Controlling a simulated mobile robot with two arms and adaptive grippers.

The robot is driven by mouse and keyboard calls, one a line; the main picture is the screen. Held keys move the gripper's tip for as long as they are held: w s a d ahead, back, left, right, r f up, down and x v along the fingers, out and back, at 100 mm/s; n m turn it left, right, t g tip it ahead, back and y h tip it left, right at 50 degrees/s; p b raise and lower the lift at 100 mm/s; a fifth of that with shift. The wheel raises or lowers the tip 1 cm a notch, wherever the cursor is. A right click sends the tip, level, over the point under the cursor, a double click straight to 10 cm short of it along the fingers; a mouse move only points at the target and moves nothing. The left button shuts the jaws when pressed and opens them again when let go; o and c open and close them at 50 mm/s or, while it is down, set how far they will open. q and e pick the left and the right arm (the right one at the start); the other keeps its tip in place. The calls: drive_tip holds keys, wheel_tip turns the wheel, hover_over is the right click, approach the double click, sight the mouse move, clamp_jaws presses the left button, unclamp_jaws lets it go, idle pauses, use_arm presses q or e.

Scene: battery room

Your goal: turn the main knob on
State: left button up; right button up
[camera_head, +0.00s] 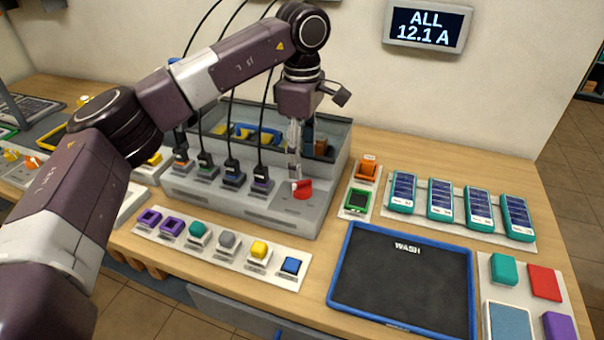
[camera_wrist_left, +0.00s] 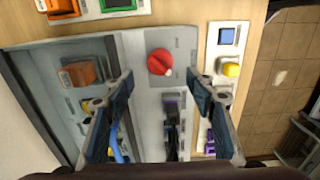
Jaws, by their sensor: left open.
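The main knob is a red rotary knob (camera_head: 302,188) on the right end of the grey charging unit's (camera_head: 285,222) top face. It also shows in the left wrist view as a round red knob (camera_wrist_left: 159,62) with a small white mark at its lower right edge. My left gripper (camera_head: 296,180) points down over the knob in the head view. In the left wrist view my left gripper (camera_wrist_left: 160,85) has its two fingers wide apart, with the knob beyond and between them. I cannot tell whether a finger touches it. My right gripper is not in view.
Several black plugs with cables (camera_head: 232,175) stand left of the knob. A strip of coloured blocks (camera_head: 228,243) lies in front. A blue-rimmed tray marked WASH (camera_head: 333,284) and teal battery packs (camera_head: 440,201) are to the right. A wall display (camera_head: 429,25) reads ALL 12.1 A.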

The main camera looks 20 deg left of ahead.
sight(302, 182)
use_arm(q)
wheel_tip(302, 182, up, 5)
drive_tip(key=shift+f, duration=0.1)
idle(0.5)
